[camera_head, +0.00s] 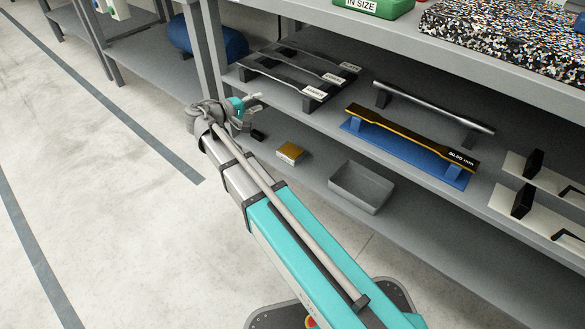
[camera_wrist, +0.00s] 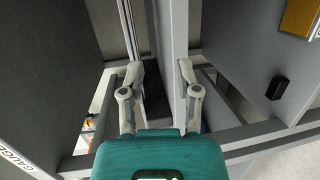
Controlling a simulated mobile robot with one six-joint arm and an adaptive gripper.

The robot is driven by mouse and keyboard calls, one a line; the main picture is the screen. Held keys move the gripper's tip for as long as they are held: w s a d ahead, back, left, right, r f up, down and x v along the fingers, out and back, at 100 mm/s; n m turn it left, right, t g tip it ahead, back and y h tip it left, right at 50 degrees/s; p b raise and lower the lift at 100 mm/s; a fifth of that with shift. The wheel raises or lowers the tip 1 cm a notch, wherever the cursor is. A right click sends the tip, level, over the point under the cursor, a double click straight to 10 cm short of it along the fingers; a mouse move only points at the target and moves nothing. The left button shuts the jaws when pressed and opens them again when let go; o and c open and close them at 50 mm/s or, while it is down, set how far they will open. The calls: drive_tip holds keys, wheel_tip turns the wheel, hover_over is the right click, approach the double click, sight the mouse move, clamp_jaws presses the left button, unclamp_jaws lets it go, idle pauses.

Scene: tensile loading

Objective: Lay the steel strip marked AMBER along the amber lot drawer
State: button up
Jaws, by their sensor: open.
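No drawer is plainly recognisable as the amber lot drawer. My gripper (camera_head: 250,103) is by the shelf's front edge, below and left of the strips, apart from them. In the wrist view my gripper (camera_wrist: 158,75) is open with nothing between its fingers.
A yellow-black bar on a blue stand (camera_head: 352,127) and a grey rod (camera_head: 430,107) sit right of the strips. Pale trays with black blocks (camera_head: 500,200) stand far right. Below are a grey bin (camera_head: 360,186) and an amber-topped box (camera_head: 290,152). Shelf posts (camera_head: 208,45) stand near my gripper.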

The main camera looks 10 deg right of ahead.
drive_tip(key=s+d+f+m+g+y, duration=0.2)
drive_tip(key=s+d+f+g+y, duration=0.3)
drive_tip(key=s+d+f, duration=0.45)
drive_tip(key=s+f+m+g+y, duration=0.1)
drive_tip(key=s+f+y, duration=0.2)
drive_tip(key=s, duration=0.3)
drive_tip(key=s+a+f+m+y, duration=0.1)
drive_tip(key=s+f+y, duration=0.2)
drive_tip(key=s+y, duration=0.3)
drive_tip(key=shift+m+g+y, duration=0.3)
drive_tip(key=shift+m+g, duration=0.1)
drive_tip(key=shift+s+a, duration=0.1)
wheel_tip(320, 180, up, 47)
drive_tip(key=p, duration=4.6)
drive_tip(key=shift+f+p, duration=0.15)
drive_tip(key=shift+p, duration=0.25)
drive_tip(key=shift+o, duration=0.4)
drive_tip(key=shift+f, duration=0.1)
